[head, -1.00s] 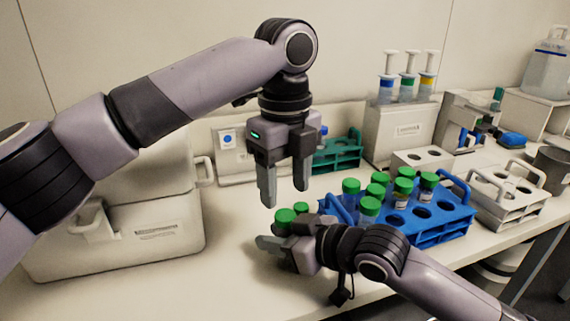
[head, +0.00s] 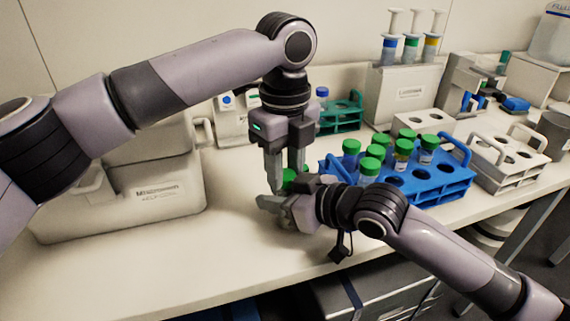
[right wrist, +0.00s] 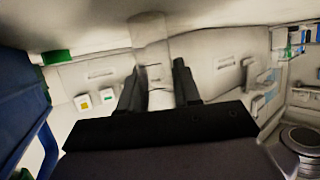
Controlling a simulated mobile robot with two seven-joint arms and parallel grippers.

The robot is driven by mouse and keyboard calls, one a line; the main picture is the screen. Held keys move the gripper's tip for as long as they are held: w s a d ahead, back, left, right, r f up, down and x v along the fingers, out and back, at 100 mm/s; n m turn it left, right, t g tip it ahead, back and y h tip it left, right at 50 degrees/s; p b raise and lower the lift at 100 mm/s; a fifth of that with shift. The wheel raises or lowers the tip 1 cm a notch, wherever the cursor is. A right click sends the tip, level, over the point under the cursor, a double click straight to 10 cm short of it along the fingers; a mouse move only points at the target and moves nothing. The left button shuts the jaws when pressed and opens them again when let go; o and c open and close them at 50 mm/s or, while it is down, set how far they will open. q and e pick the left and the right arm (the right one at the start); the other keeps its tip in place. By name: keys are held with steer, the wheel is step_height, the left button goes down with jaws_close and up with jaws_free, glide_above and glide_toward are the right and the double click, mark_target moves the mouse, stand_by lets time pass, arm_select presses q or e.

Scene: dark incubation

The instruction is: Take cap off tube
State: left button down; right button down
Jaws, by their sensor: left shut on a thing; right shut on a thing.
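A green cap (head: 289,184) shows between the fingers of my left gripper (head: 284,186), which points straight down and is shut on it. My right gripper (head: 283,199) comes in low from the right, just under the left one, and is shut on the capped tube. The tube's body is hidden behind the right gripper and wrist in the head view. Whether the cap is still seated on the tube cannot be seen. In the right wrist view the dark fingers (right wrist: 158,88) stand around a pale upright shape that I cannot identify for certain.
A blue rack (head: 440,187) with several green-capped tubes (head: 368,166) and empty holes stands close right of the grippers. Behind are a teal rack (head: 343,117) and a white syringe holder (head: 402,92). A white case (head: 150,200) stands left. The front counter is clear.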

arm_select(q)
steer(key=shift+n, duration=1.6)
steer(key=c, duration=0.8)
jaws_free()
steer(key=shift+o, duration=0.2)
steer(key=shift+r, duration=2.4)
steer(key=shift+c, duration=0.3)
step_height(320, 180, up, 3)
steer(key=m, duration=0.3)
steer(key=shift+f, duration=3.9)
